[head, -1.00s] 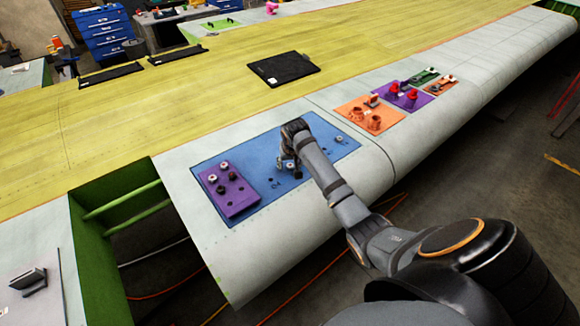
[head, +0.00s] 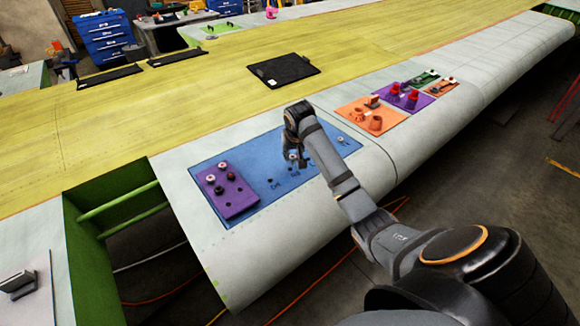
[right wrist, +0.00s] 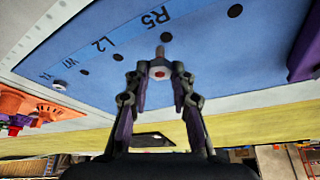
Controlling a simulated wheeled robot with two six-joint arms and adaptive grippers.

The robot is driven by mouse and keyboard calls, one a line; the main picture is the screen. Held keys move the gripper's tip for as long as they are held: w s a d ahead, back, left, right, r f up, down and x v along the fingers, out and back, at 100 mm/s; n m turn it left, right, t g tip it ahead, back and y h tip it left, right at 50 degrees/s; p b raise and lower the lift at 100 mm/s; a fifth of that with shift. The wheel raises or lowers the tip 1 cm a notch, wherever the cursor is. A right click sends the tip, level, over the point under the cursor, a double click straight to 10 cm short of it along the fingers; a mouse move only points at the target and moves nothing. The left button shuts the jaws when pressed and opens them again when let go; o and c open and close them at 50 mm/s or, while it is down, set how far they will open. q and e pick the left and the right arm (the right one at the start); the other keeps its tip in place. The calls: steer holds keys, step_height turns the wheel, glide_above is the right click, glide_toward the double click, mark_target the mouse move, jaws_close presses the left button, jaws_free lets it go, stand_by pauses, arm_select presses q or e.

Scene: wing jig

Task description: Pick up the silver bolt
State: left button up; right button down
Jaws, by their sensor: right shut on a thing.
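My right gripper (head: 293,161) is above the blue board (head: 262,203), its fingers pointing down. In the right wrist view the right gripper (right wrist: 160,74) is shut on a silver bolt (right wrist: 159,70). The bolt's head, with a red spot in its middle, is between the fingertips, and its shank points away from the camera. The bolt looks held clear of the board. In the head view the bolt is too small and too close to the fingers to make out well. My left gripper is in neither view.
Another bolt (right wrist: 58,86) stands on the blue board, right of the gripper in the head view (head: 342,140). Open labelled holes lie nearby. A purple block (head: 232,197) with several fasteners is at the left, an orange plate (head: 367,119) at the right.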

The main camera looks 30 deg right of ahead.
steer(key=s+d+r+b, duration=0.6)
steer(key=s+d+r, duration=0.2)
steer(key=s+d, duration=0.1)
steer(key=shift+d+r+b, duration=0.3)
steer(key=shift+r+b, duration=0.1)
stand_by(0.5)
